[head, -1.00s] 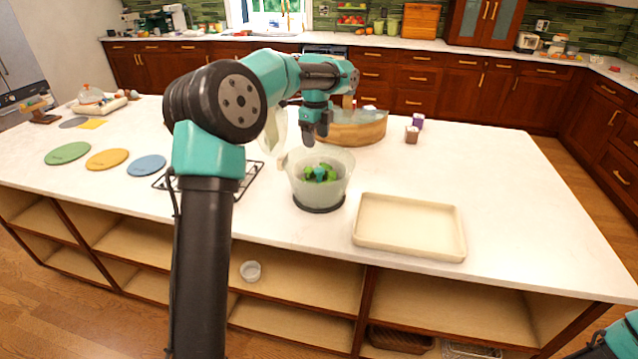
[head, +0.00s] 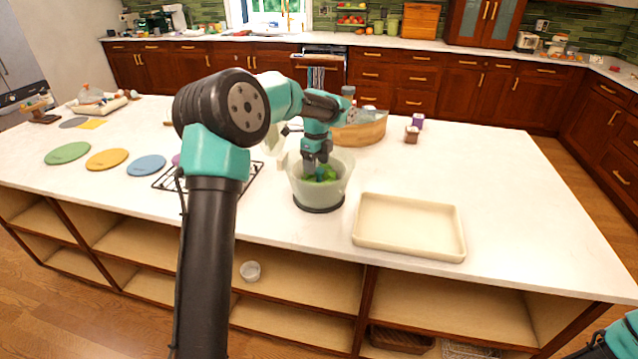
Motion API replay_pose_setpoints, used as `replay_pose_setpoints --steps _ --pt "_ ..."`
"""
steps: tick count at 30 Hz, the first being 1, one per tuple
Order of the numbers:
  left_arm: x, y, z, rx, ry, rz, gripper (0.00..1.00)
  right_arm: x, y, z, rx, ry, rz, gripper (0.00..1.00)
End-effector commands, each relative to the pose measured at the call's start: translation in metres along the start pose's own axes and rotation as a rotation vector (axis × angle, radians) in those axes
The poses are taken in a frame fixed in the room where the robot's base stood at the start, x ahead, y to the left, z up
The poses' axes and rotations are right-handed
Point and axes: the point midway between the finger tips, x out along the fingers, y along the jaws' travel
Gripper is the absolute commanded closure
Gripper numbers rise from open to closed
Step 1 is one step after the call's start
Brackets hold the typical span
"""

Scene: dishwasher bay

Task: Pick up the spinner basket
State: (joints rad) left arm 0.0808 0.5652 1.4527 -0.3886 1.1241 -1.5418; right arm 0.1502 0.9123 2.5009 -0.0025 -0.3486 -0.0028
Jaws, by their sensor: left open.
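The spinner basket (head: 338,183) appears as a pale, translucent bowl on a dark round base on the white island, with green leaves (head: 320,174) inside. I cannot tell the basket apart from any outer bowl around it. My left gripper (head: 314,166) is open and points down into the bowl's mouth, its fingertips close above the leaves. Its arm hides part of the bowl's back rim. My right arm shows only as a teal and black part at the lower right corner; its fingers are not visible.
An empty cream tray (head: 409,226) lies to the right of the bowl. A black wire rack (head: 252,180) is left of it, and a wooden container (head: 362,131) stands behind. Coloured round mats lie at the left. The island's right end is clear.

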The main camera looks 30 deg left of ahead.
Motion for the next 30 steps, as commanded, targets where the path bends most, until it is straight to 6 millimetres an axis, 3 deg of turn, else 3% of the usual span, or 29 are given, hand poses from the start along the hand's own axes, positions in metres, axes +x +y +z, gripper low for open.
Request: replay_pose_setpoints --steps 12,27,30 --pt "0.048 -0.004 -0.006 0.000 0.000 0.002 0.36 0.000 0.000 0.000 0.000 0.000 0.000 1.00" --pt "0.050 -0.004 -0.006 0.000 0.000 0.001 0.36 0.000 0.000 0.000 0.000 0.000 0.000 1.00" --pt "0.050 -0.004 -0.006 0.000 0.000 0.001 0.44 0.000 0.000 0.000 0.000 0.000 0.000 1.00"
